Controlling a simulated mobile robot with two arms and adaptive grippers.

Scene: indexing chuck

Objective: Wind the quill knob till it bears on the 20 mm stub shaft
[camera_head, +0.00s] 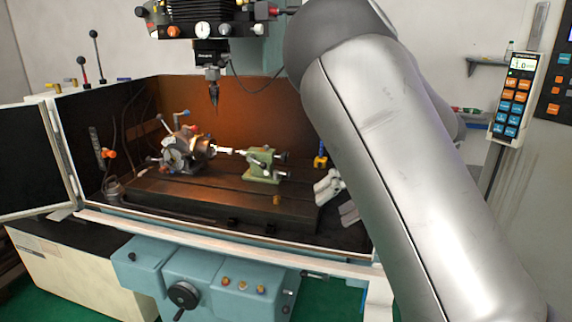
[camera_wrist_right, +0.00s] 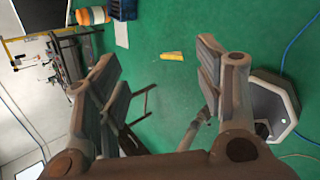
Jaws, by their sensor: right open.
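The indexing chuck (camera_head: 183,150) sits at the left on the dark machine table (camera_head: 235,203). A pale stub shaft (camera_head: 225,150) reaches right from it towards the green tailstock (camera_head: 262,168). A small dark knob (camera_head: 284,156), seemingly the quill knob, is at the tailstock's right end. Whether the quill touches the shaft is too small to tell. My right gripper (camera_head: 337,192) is right of the tailstock, apart from it, partly behind my arm. In the right wrist view my right gripper (camera_wrist_right: 155,80) is open and empty over the green floor. My left gripper is not in view.
An orange-brown enclosure wall (camera_head: 240,105) stands behind the table. A spindle tip (camera_head: 213,92) hangs above the chuck. My right arm hides much of the right side. In the wrist view, a grey bin (camera_wrist_right: 273,105) and yellow piece (camera_wrist_right: 172,56) are on the floor.

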